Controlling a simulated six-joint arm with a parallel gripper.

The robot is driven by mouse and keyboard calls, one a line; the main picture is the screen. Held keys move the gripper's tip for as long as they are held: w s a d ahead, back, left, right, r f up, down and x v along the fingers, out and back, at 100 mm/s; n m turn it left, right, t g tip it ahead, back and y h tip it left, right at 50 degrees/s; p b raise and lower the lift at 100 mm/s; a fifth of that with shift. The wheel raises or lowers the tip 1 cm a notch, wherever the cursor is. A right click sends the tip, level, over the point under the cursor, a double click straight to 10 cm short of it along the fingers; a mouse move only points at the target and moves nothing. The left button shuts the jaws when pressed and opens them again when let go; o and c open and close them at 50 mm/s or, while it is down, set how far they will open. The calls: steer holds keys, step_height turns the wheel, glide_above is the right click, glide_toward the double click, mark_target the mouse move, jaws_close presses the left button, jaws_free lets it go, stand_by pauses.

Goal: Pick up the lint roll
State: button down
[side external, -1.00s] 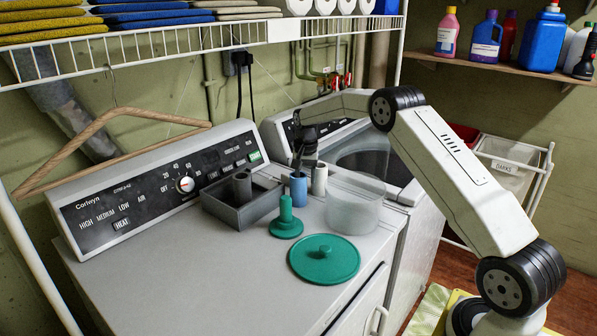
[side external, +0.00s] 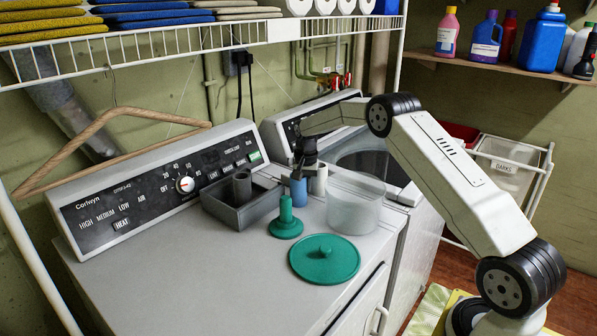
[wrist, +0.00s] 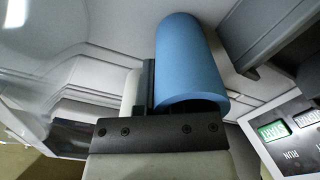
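A blue hollow cylinder (side external: 298,190), which I take for the lint roll, stands upright on the white appliance top. My gripper (side external: 300,170) points down at the top of the blue roll. In the wrist view the blue roll (wrist: 190,60) is large, with its open end near the gripper's dark plate. One dark finger (wrist: 149,85) runs along the roll's left side, with a pale shape (wrist: 130,92) beyond it. The other finger is not visible, so I cannot tell whether the grip is closed.
A green knobbed piece (side external: 286,222), a round green lid (side external: 324,262) and a clear tub (side external: 354,210) stand nearby. The front left of the top is clear.

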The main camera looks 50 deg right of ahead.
stand_by(0.4)
steer(key=shift+r, duration=5.05)
steer(key=shift+r, duration=0.1)
steer(key=shift+r, duration=0.85)
